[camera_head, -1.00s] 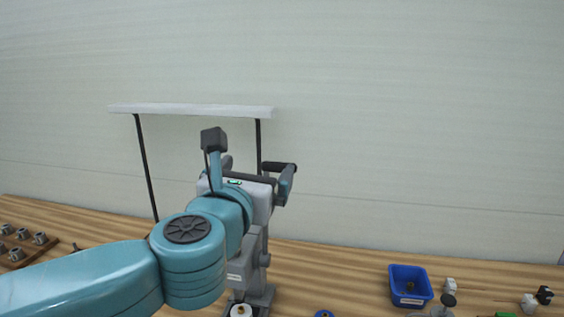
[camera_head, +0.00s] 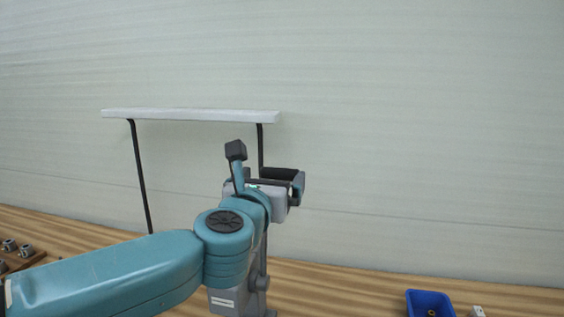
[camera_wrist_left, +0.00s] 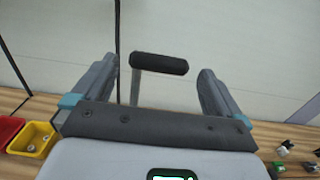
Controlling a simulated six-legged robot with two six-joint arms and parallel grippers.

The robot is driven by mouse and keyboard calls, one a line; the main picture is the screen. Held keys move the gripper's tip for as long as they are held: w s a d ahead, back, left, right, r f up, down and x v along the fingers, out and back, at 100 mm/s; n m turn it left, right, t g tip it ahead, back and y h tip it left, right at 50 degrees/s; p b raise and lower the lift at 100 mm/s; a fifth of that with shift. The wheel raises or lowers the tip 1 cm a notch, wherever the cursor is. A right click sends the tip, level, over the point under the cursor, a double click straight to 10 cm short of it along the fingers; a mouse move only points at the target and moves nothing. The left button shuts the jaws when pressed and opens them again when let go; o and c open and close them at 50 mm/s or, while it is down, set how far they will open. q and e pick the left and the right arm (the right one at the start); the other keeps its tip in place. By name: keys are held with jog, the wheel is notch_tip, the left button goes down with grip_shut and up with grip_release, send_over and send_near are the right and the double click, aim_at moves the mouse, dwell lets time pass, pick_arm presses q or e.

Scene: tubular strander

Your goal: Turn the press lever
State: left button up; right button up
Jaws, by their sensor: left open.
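The press lever shows in the left wrist view as a black cylindrical handle (camera_wrist_left: 158,64) on a thin grey rod. In the head view its dark handle (camera_head: 280,174) shows just behind my left gripper (camera_head: 276,186). The left gripper (camera_wrist_left: 157,88) is open, with one grey finger on each side of the handle in the wrist view. I see clear gaps between the handle and both fingers, and nothing is gripped. The grey press body (camera_head: 240,298) stands below, largely hidden by my left arm. My right gripper is not in view.
A white shelf or lamp bar (camera_head: 190,115) on black posts stands behind the press. A blue bin (camera_head: 430,303) sits on the wooden bench (camera_head: 350,285) at right. Metal parts (camera_head: 12,247) lie at far left. The wrist view shows yellow (camera_wrist_left: 33,139) and red bins.

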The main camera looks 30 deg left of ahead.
aim_at(280, 169)
pick_arm(q)
jog(key=p+x, duration=0.2)
jog(key=x, duration=0.6)
jog(key=shift+w+d, duration=0.1)
jog(key=shift+w, duration=0.15)
jog(key=shift+s+r, duration=0.1)
jog(key=shift+s, duration=0.2)
jog(key=c, duration=1.2)
jog(key=shift+o, duration=0.2)
jog(key=shift+d, duration=0.1)
